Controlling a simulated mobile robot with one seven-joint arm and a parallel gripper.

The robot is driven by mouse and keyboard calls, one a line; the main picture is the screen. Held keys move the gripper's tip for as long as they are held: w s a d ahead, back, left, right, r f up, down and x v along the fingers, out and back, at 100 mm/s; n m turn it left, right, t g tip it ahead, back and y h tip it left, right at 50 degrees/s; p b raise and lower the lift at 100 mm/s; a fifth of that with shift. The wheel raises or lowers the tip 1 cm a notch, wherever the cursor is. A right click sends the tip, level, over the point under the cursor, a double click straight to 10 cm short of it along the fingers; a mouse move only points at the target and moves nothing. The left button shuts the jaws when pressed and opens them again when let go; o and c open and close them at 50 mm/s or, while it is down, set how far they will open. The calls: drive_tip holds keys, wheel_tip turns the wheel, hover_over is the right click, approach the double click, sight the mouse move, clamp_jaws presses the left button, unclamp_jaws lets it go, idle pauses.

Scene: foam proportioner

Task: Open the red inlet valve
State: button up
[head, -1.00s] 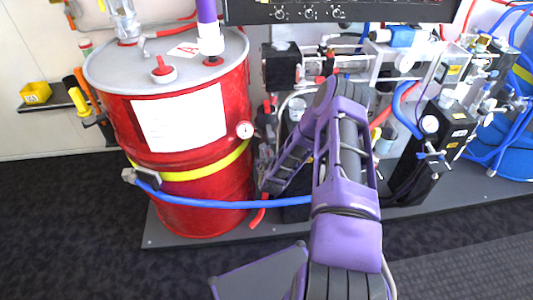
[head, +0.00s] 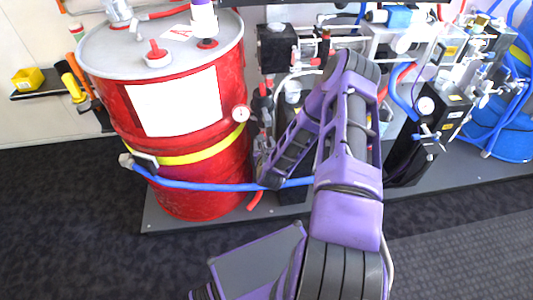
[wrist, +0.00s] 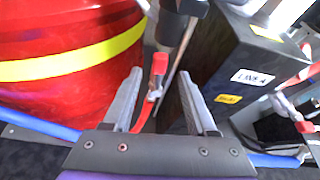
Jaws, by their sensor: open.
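A valve with a red lever handle (wrist: 158,65) shows in the wrist view, between and just beyond the fingertips of my gripper (wrist: 160,76). The handle points up toward a dark cylindrical part above it. My gripper is open, with one finger on each side of the handle; I cannot tell whether either finger touches it. In the head view my purple arm reaches down beside the red drum (head: 178,190), and the gripper and this valve are mostly hidden among the fittings there.
The drum with a yellow band stands close left of the gripper. A black box labelled LINE A (wrist: 250,76) stands close right. A blue hose (head: 205,186) crosses in front of the drum. Dark floor (head: 70,220) is clear in front.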

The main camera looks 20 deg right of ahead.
drive_tip(key=v, duration=1.1)
drive_tip(key=shift+p, duration=0.45)
drive_tip(key=shift+c, duration=0.3)
